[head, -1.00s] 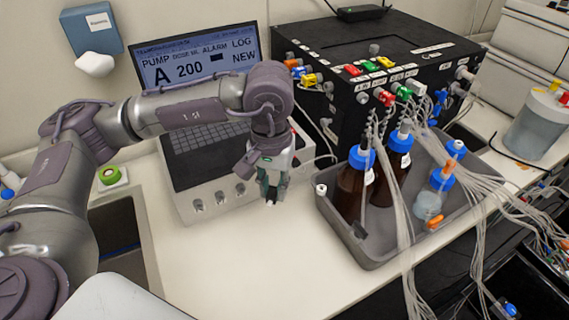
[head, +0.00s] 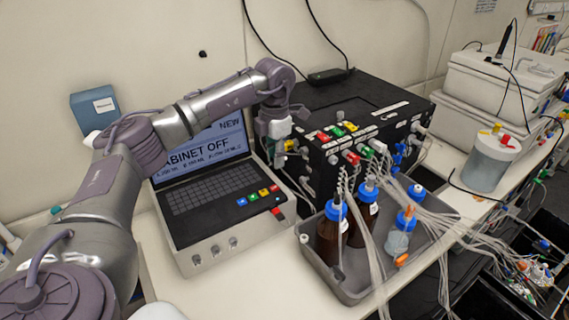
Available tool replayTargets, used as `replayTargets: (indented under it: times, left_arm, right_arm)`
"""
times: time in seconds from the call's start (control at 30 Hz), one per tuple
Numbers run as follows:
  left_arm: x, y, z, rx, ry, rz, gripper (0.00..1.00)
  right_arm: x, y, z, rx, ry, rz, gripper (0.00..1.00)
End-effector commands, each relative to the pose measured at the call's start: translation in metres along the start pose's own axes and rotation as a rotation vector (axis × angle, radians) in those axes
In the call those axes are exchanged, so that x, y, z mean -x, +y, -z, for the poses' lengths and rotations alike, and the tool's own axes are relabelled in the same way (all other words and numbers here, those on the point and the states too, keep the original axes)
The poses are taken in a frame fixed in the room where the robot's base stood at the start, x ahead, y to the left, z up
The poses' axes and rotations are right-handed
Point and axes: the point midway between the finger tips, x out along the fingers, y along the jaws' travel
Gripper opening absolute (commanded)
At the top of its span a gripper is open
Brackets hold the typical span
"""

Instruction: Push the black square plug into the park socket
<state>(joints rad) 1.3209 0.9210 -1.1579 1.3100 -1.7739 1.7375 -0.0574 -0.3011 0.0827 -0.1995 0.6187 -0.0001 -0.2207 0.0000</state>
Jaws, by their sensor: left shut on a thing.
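My left gripper (head: 278,150) is at the front left corner of the black cabinet (head: 345,105), above the right side of the laptop-like console. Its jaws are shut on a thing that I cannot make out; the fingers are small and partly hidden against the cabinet. I cannot pick out the black square plug or the park socket for certain. Coloured connectors (head: 352,157) sit along the cabinet's front and top edge. The right gripper is not in view.
The console (head: 213,193) reads "CABINET OFF". A grey tray (head: 362,286) with brown bottles (head: 330,238) and a clear blue-capped bottle (head: 400,236) stands at the front right, crossed by many loose tubes (head: 425,228). A small dark item (head: 203,54) is on the wall.

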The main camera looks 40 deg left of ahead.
Motion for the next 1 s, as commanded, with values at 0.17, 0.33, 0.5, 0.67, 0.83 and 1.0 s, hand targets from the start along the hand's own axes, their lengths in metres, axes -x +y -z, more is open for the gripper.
replayTargets:
  times: [0.17,0.33,0.5,0.67,0.83,1.0]
  left_arm:
    - [0.000,0.000,-0.010,0.005,-0.001,0.000,0.00]
    - [0.000,-0.001,-0.023,0.003,0.000,0.000,0.00]
    - [0.000,-0.001,-0.037,0.001,-0.001,0.000,0.00]
    - [0.000,0.000,-0.042,0.002,0.000,-0.001,0.00]
    - [0.000,0.000,-0.041,0.002,0.000,0.000,0.00]
    - [0.001,0.000,-0.041,0.001,0.000,0.000,0.00]
  right_arm:
    - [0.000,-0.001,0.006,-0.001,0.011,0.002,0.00]
    - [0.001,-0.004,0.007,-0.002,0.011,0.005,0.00]
    - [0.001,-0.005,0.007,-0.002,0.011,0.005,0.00]
    - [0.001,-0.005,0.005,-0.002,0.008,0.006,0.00]
    - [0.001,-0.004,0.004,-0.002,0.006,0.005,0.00]
    - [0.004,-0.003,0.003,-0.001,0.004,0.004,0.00]
